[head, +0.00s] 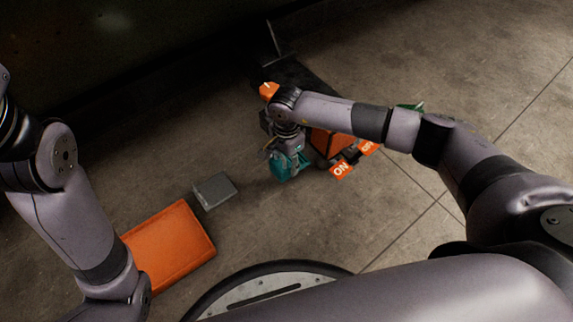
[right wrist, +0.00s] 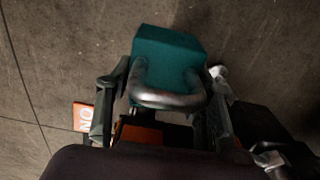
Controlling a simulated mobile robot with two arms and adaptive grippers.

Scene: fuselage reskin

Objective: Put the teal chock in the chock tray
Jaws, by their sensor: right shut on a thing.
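The teal chock (head: 288,168) is in my right gripper (head: 284,150), near the middle of the head view. In the right wrist view the teal chock (right wrist: 168,48) has a bent metal handle, with the fingers of my right gripper (right wrist: 165,92) on either side. The chock's height above the floor is hard to judge. A flat orange tray (head: 170,246), which looks like the chock tray, lies at the lower left, apart from the chock. My left arm partly covers its left side. My left gripper is out of view.
A small grey plate (head: 214,190) lies on the floor between the tray and the chock. An orange block (head: 328,142) and orange ON tags (head: 342,170) sit right of the gripper. A green object (head: 411,107) shows behind my right arm.

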